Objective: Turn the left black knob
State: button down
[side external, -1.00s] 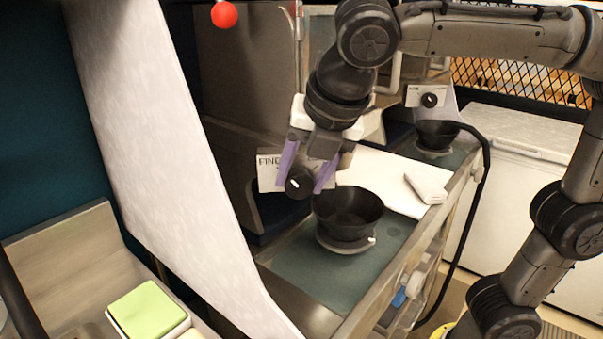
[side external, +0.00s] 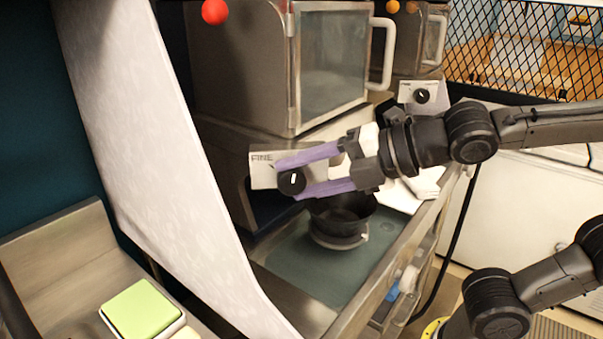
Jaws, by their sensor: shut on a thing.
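The left black knob (side external: 292,181) sits on a white panel (side external: 262,168) marked "FINE" at the front of the left machine. It carries a white line that stands close to upright. My gripper (side external: 297,178) comes in from the right, with its two purple fingers above and below the knob, shut on it. The wrist lies nearly level. A second black knob (side external: 422,96) is on another white panel farther back at the right, clear of my gripper.
A black bowl (side external: 340,225) on a round base stands on the green-grey mat (side external: 297,268) just below my gripper. The left machine's door has a white handle (side external: 388,55). A pale hanging sheet (side external: 160,150) is at the left, and a green-topped block (side external: 143,309) is at lower left.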

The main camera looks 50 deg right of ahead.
jog(key=shift+d+f+m+t+y, duration=0.15)
jog(key=shift+m+t+y, duration=0.2)
jog(key=shift+t, duration=0.35)
jog(key=shift+a+f+m+t+y, duration=0.1)
jog(key=shift+m+t+y, duration=0.15)
jog(key=shift+t+y, duration=0.35)
jog(key=shift+f+m+t+y, duration=0.25)
jog(key=shift+m+t, duration=0.15)
jog(key=shift+t, duration=0.7)
jog(key=shift+m+t+y, duration=0.3)
jog(key=shift+t, duration=0.3)
jog(key=shift+c, duration=1.4)
grip_release()
jog(key=v, duration=0.7)
jog(key=shift+s, duration=0.3)
jog(key=shift+w+d+f, duration=0.1)
jog(key=shift+d, duration=0.1)
